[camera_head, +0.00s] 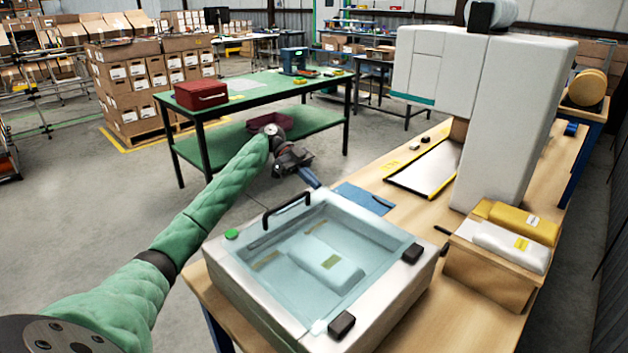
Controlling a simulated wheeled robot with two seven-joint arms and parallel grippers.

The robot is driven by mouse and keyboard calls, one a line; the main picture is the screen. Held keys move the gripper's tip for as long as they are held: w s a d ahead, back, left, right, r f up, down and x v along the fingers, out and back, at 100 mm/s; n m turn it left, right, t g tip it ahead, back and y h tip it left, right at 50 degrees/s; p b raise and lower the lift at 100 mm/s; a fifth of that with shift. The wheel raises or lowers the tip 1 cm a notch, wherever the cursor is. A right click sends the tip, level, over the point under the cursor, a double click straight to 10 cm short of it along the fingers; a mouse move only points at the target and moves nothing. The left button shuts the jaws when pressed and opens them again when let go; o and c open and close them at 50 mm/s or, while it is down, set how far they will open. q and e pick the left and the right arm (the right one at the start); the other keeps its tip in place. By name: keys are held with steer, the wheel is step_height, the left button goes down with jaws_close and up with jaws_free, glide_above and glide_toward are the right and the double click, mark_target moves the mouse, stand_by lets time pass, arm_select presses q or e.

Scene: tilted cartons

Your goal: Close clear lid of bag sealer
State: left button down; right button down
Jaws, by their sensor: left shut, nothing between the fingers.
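The bag sealer (225,262) is a pale box on the front of the wooden bench. Its clear, bluish lid (369,238) lies over the chamber, with a black handle (287,208) along the far left edge. I cannot tell whether the lid is fully seated. A pale, filled bag (318,262) shows through it. My left gripper (309,177) is beyond the handle and above the bench's far edge, apart from the lid. It is shut and empty. My right gripper is not in view.
A tall white machine (515,115) stands behind the sealer. A wooden box (490,272) with yellow and white packs is on the right. A blue sheet (362,198) lies behind the lid. A green table (255,90) with a red box (201,94) stands across open floor.

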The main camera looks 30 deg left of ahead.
arm_select(q)
steer(key=shift+f, duration=0.2)
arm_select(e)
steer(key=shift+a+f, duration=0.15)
arm_select(q)
steer(key=v, duration=0.8)
steer(key=shift+b, duration=0.35)
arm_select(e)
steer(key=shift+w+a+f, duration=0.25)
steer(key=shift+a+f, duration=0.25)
arm_select(q)
steer(key=shift+d, duration=0.1)
